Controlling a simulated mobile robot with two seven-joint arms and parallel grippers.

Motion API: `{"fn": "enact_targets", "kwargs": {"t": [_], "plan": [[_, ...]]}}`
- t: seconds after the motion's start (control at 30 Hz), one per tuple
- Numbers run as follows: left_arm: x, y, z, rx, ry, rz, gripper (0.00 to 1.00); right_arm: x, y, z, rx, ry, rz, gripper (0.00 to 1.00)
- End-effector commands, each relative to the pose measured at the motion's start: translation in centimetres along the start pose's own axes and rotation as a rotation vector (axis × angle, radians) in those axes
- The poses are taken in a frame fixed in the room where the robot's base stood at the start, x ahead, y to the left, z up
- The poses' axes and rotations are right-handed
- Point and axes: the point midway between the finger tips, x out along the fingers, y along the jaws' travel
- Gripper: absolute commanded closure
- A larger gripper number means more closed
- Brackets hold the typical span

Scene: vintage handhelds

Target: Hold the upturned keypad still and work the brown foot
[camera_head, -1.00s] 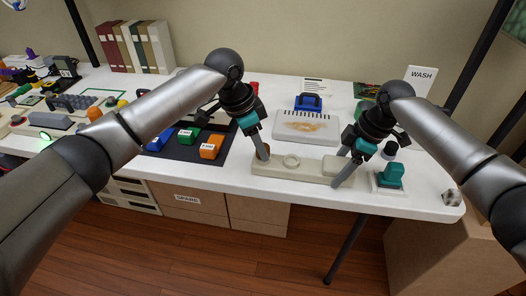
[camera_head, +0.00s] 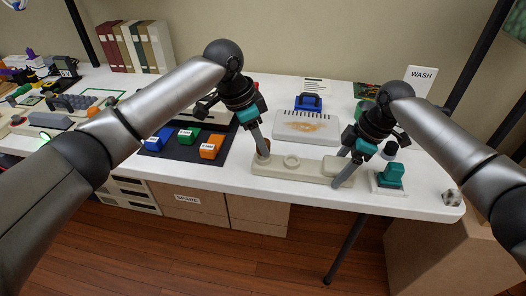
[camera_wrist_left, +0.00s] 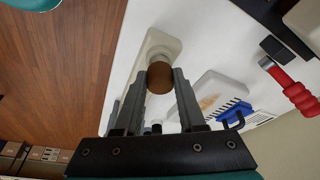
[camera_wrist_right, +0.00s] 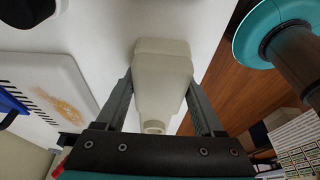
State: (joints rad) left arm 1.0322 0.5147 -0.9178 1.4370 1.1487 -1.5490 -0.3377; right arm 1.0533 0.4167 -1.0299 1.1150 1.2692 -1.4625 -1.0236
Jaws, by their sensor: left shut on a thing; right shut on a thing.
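The upturned keypad is a long cream bar (camera_head: 310,173) lying near the table's front edge, with a ring on top and a raised block (camera_head: 337,164) at its right end. The brown foot (camera_head: 263,156) is a round knob at its left end. My left gripper (camera_head: 264,154) is shut on the brown foot, which shows between the fingertips in the left wrist view (camera_wrist_left: 160,78). My right gripper (camera_head: 341,180) is shut on the keypad's right end, and the cream body (camera_wrist_right: 162,75) fills the space between its fingers in the right wrist view.
Behind the keypad lies a white tray (camera_head: 287,131) with an orange-brown stain, and a blue-handled brush (camera_head: 308,103). A teal knobbed thing (camera_head: 390,176) stands close on the right. A dark mat (camera_head: 185,151) with blue, green and orange blocks lies left.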

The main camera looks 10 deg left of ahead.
Motion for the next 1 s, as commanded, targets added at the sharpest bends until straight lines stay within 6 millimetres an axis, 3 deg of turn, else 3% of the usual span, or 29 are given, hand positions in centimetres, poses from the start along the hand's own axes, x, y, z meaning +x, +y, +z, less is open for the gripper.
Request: {"fn": "enact_targets", "kwargs": {"t": [0.73, 1.0], "plan": [[-3.6, 0.0, -1.1, 0.001, 0.000, -0.001, 1.00, -0.1, 0.1, -0.1, -0.001, 0.003, 0.002, 1.00], [-3.8, 0.0, -1.2, 0.001, -0.001, 0.000, 1.00, -0.1, 0.1, -0.1, -0.001, 0.003, 0.002, 1.00]]}}
